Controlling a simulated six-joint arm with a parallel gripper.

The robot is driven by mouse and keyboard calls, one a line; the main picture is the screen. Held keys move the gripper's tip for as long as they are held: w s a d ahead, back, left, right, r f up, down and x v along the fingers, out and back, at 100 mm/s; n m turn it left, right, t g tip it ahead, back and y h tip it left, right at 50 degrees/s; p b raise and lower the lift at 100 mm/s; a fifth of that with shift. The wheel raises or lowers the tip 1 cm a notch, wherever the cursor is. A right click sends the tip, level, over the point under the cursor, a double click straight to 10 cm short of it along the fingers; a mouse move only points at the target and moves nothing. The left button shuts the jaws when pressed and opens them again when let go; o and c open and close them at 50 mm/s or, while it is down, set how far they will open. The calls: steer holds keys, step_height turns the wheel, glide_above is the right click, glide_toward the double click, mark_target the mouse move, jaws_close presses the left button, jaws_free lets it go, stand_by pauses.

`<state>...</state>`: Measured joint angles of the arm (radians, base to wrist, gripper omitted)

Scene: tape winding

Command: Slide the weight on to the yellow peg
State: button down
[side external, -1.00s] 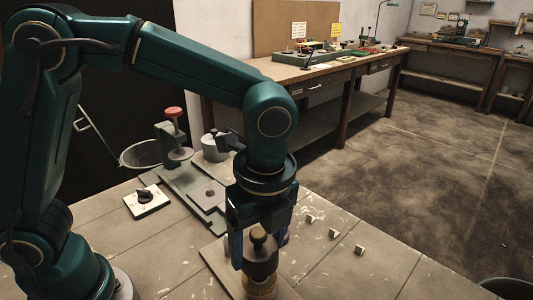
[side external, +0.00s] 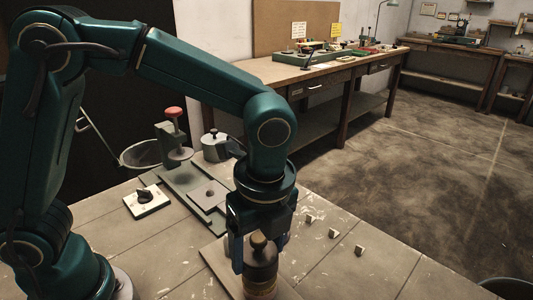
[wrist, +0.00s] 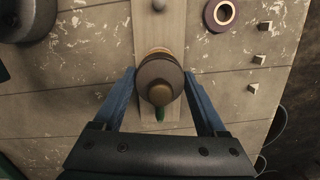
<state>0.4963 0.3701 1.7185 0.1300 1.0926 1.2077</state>
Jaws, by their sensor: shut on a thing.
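The weight (side external: 261,268) is a dark cylinder with a brown knob on top. It stands upright between my gripper's blue fingers, low over the pale board (side external: 213,253). My gripper (side external: 260,258) points straight down and is shut on the weight. In the wrist view the weight (wrist: 160,80) sits between the fingertips (wrist: 160,75), over the board's middle strip. A tan-yellow ring shows just under it. The yellow peg is not clearly visible; the weight covers that part of the board. A green peg (wrist: 159,114) shows just beside the weight.
A grey peg (wrist: 158,5) stands at the board's far end. A purple tape roll (wrist: 220,14) and several small pale blocks (side external: 359,250) lie beside the board. A press with a red knob (side external: 174,112) and a grey canister (side external: 215,147) stand behind.

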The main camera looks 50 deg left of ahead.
step_height(320, 180, up, 5)
steer(key=shift+r, duration=0.15)
step_height(320, 180, down, 7)
steer(key=shift+f, duration=0.1)
jaws_free()
stand_by(0.8)
steer(key=shift+r, duration=3.6)
